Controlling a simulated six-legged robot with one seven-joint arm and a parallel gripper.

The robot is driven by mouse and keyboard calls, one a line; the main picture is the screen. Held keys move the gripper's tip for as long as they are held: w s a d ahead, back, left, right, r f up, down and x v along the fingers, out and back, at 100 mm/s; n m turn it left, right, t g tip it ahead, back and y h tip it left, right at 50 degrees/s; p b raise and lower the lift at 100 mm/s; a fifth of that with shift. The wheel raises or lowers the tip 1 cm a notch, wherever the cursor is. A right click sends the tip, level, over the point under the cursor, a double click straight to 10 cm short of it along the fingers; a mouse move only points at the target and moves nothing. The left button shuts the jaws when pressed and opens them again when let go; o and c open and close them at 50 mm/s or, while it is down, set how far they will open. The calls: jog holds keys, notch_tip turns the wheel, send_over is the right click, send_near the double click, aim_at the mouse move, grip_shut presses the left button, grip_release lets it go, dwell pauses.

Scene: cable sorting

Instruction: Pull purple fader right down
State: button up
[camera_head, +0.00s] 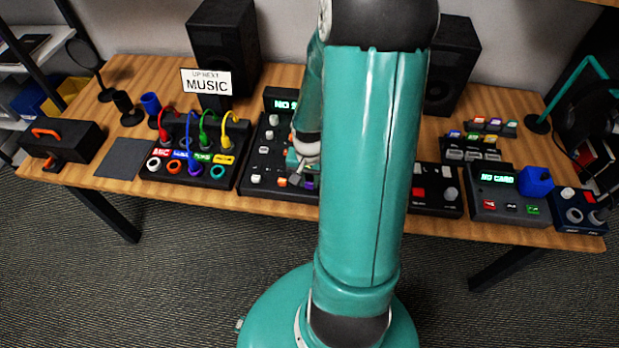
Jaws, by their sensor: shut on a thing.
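The dark mixer (258,198) stands mid-table, its right part hidden behind my teal arm. Along its front edge are small orange and white caps, with a purple piece (311,184), which I take for the purple fader, beside my arm's edge. My gripper (295,178) is low over the mixer, just left of my arm, and points down to the front. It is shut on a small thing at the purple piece. The fingertips are small and partly hidden, so the exact contact and the fader's slot cannot be made out.
A patch box (190,178) with coloured cables stands left of the mixer. A card device (508,207) and a blue box (580,212) stand to the right. Speakers (224,45) and a MUSIC sign (207,82) are behind. The grey mat (124,158) is bare.

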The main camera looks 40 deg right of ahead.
jog(key=o, duration=0.9)
jog(key=shift+d, duration=0.1)
notch_tip(320, 180, up, 14)
jog(key=shift+f, duration=0.1)
